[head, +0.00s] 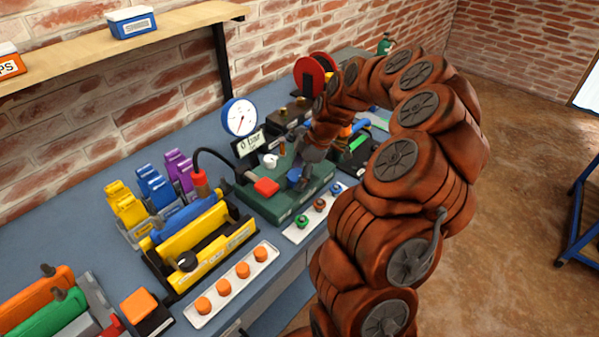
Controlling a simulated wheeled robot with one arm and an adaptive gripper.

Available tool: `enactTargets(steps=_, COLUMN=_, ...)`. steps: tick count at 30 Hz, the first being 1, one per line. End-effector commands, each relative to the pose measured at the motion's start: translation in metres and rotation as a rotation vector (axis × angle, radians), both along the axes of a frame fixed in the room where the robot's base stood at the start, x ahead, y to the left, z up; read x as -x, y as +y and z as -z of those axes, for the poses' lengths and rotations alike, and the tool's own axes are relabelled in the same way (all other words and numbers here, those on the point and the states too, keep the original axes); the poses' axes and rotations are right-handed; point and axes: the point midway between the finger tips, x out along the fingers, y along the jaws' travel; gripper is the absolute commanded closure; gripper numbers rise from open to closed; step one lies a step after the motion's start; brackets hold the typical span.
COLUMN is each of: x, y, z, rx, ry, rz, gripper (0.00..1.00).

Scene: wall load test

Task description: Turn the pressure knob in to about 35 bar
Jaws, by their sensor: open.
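A dark green test unit (285,203) sits on the blue-grey bench against the wall. A round gauge (239,117) with a blue rim and white dial stands at its back, above a sign (250,143) reading 0 bar. A blue knob (295,175) on the unit's top may be the pressure knob; I cannot tell for sure. A red-ended handle (266,187) is left of it. My gripper (312,155) is open over the unit's right part, just above and right of the blue knob. Its fingertips are hard to see, and contact cannot be told.
A yellow tray (203,252) with tools, a white strip (233,287) with several orange caps, and a strip of small knobs (320,206) lie along the front. A black hose (213,153) arches left of the gauge. A shelf (120,42) overhangs the left.

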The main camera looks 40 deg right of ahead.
Motion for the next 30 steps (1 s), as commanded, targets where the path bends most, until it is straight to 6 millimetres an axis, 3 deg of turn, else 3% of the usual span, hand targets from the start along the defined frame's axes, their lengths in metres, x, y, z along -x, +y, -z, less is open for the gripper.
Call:
enactTargets(steps=4, x=0.0000, y=-0.0001, z=-0.0002, rx=0.000, ry=0.000, rz=0.000, gripper=0.18)
enactTargets(steps=21, x=-0.0003, y=-0.0003, z=-0.0004, rx=0.000, ry=-0.001, rz=0.000, gripper=0.76)
enactTargets(steps=30, x=0.0001, y=-0.0004, z=0.0020, rx=0.001, ry=-0.001, rz=0.043, gripper=0.76)
